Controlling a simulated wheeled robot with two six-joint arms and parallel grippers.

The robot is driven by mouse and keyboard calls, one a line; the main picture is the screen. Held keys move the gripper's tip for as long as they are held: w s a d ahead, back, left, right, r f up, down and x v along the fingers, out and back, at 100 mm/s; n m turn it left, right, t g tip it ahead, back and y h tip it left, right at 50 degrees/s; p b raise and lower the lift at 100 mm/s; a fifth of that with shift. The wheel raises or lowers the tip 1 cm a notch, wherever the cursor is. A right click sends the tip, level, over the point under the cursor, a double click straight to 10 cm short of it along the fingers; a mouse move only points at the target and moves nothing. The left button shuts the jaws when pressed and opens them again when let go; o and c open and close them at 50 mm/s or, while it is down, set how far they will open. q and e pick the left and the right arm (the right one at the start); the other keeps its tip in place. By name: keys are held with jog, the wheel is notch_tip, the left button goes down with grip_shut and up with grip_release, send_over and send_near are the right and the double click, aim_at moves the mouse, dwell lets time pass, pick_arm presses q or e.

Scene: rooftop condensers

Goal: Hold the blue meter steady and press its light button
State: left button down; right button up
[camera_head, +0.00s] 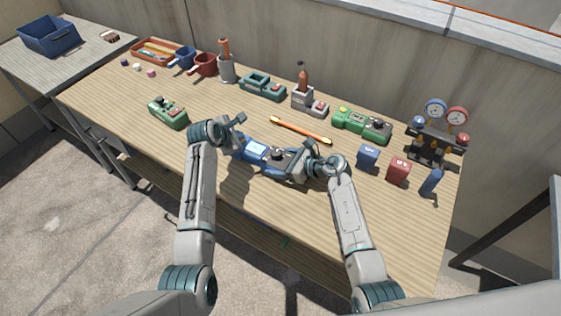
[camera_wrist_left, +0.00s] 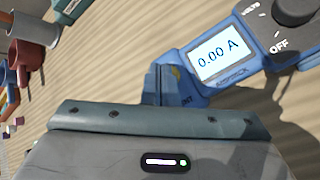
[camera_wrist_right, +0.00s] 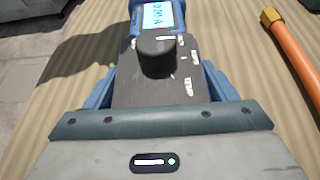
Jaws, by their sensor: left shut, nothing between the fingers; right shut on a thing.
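The blue meter (camera_head: 257,150) lies at the table's front middle. In the left wrist view its lit screen (camera_wrist_left: 218,54) reads 0.00 A, with a dark dial beside it. In the right wrist view its dial (camera_wrist_right: 156,55) stands up from the dark face. My right gripper (camera_head: 297,165) is shut on the meter's dial-end body, one finger along each side. My left gripper (camera_head: 236,139) is shut and empty at the screen end. In the left wrist view its fingers (camera_wrist_left: 163,84) cover part of the meter's edge and a partly hidden label. I cannot tell whether they touch it.
An orange rod (camera_head: 300,130) lies just behind the meter. Green meters (camera_head: 168,112) (camera_head: 361,124), blue and red blocks (camera_head: 398,170), and a gauge stand (camera_head: 434,140) are around. Cups and a tool tray (camera_head: 168,56) stand at the back left. The front left of the table is clear.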

pick_arm(q)
jog(key=shift+r, duration=0.45)
jog(key=shift+r, duration=3)
pick_arm(e)
jog(key=o, duration=1.3)
